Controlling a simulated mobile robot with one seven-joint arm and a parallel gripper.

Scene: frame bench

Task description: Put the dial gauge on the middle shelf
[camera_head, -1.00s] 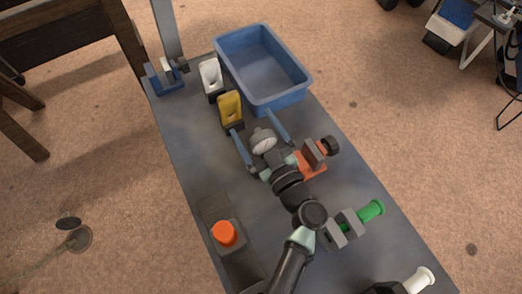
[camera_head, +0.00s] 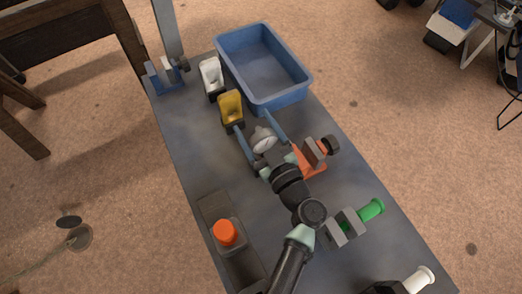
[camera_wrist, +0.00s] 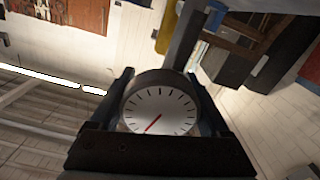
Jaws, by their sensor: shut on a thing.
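The dial gauge (camera_head: 263,140), a round grey-white instrument, is between the two blue-grey fingers of my gripper (camera_head: 252,121) above the bench. In the wrist view, its white face (camera_wrist: 160,112) with black ticks and a red needle looks toward the camera. A grey stem rises from its dark rim. My gripper (camera_wrist: 160,74) is shut on the gauge, with one finger along each side. I cannot make out the middle shelf in either view.
On the grey bench (camera_head: 190,150), a blue bin (camera_head: 258,106), yellow holder (camera_head: 231,109) and white holder (camera_head: 211,78) lie beyond my gripper. An orange clamp-like piece (camera_head: 312,160) is close at right. A box with an orange button (camera_head: 225,233) stands nearer.

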